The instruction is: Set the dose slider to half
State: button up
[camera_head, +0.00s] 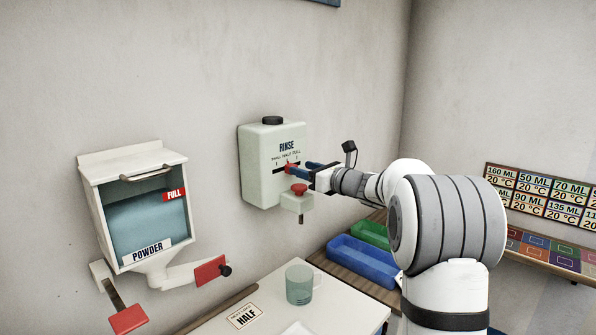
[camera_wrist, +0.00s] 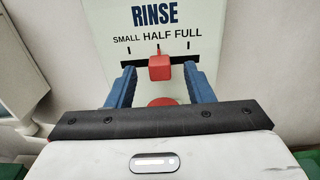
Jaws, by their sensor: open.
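The rinse dispenser (camera_head: 262,160) is a pale box on the wall with a black cap and a scale reading SMALL, HALF, FULL. Its red slider knob (camera_wrist: 160,67) sits on a dark slot, below the middle tick and the word HALF in the wrist view. My gripper (camera_wrist: 158,75) is open, with one blue finger on each side of the knob and a gap at both sides. In the head view my gripper (camera_head: 298,168) reaches the dispenser front from the right, and its fingers partly hide the slot. A card reading HALF (camera_head: 243,316) lies on the table.
A red button (camera_head: 299,189) on a pale spout sits just below the slider. A powder dispenser (camera_head: 140,215) with red paddles hangs at left. A clear mug (camera_head: 299,285) stands on the white table (camera_head: 335,300).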

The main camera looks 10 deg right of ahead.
jog(key=v, duration=0.4)
jog(key=shift+b, duration=0.4)
jog(key=shift+s, duration=0.1)
jog(key=s+a+f+n+g+h, duration=0.1)
jog(key=s+a+f+n+g, duration=0.2)
jog(key=s+n, duration=0.3)
jog(key=s+a+f+n+g+h, duration=0.1)
jog(key=s+a+f+n+g, duration=0.25)
jog(key=s, duration=0.45)
jog(key=s+a+f+n+g+h, duration=0.1)
jog(key=s+a+f+n+g, duration=0.15)
jog(key=s+n, duration=0.4)
jog(key=s+d+f+n+h, duration=0.2)
jog(key=s+f+n, duration=0.1)
jog(key=s, duration=0.3)
jog(key=s+d+f+n+g+h, duration=0.1)
jog(key=s+d+f+n+h, duration=0.1)
jog(key=s, duration=0.5)
jog(key=s+d+f+n+g+h, duration=0.1)
jog(key=s+d+f+n+h, duration=0.2)
jog(key=s+n, duration=0.4)
notch_tip(320, 180, down, 3)
jog(key=shift+s+r+h, duration=0.25)
jog(key=shift+h, duration=0.25)
